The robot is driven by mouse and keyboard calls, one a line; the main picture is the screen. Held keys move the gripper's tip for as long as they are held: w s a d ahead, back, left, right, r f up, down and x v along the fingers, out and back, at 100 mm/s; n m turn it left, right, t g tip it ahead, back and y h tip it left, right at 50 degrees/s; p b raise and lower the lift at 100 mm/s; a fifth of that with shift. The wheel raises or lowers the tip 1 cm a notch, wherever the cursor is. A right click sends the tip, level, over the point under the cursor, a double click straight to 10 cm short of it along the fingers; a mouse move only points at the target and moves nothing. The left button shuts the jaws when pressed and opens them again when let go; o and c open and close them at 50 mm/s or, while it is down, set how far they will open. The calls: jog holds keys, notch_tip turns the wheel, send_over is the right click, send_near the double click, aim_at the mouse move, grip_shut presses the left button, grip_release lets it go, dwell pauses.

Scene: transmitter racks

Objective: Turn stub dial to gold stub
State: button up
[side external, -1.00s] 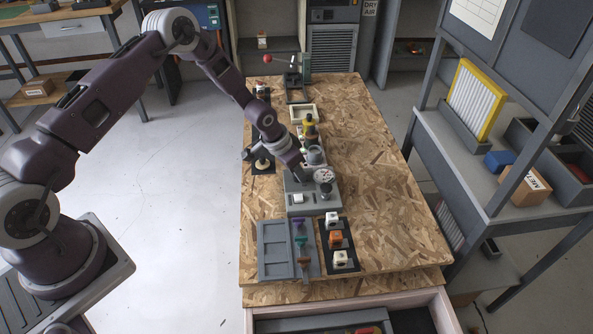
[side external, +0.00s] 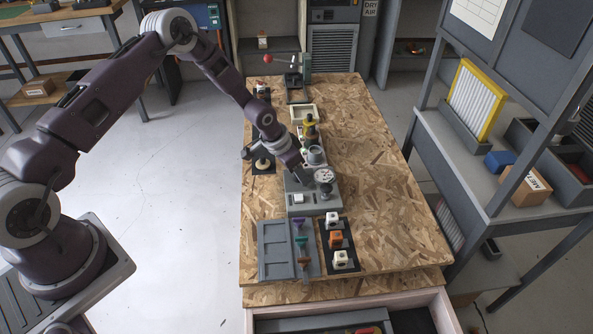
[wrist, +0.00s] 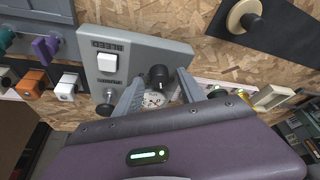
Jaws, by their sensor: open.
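A grey control box (side external: 315,207) sits on the chipboard bench. My gripper (wrist: 163,82) is open, with one finger on each side of the black knob. I cannot tell whether either finger touches it. A gold stub mark is not readable. In the side view my gripper (side external: 301,178) is low at the box's back left and hides the knob.
A round white-faced gauge (side external: 325,175) stands close to my gripper on the box's right. Coloured valve handles (side external: 301,240) and a black strip with white and orange blocks (side external: 336,238) lie in front. The bench's right side is clear.

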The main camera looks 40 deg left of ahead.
jog(key=d+v, duration=0.1)
jog(key=v, duration=0.6)
notch_tip(320, 180, up, 16)
jog(key=y, duration=0.2)
send_over(288, 184)
jog(key=s, duration=0.5)
jog(key=s+r+n, duration=0.2)
jog(key=s+r, duration=0.7)
jog(key=s, duration=0.1)
jog(key=s+d+r, duration=0.1)
jog(key=s+r, duration=0.1)
jog(key=s, duration=0.8)
jog(key=s+d+r+n+t, duration=0.1)
jog(key=s+r, duration=0.1)
jog(key=s, duration=0.8)
jog(key=shift+s+d+r+n+h, duration=0.15)
jog(key=shift+d+r+n+h, duration=0.15)
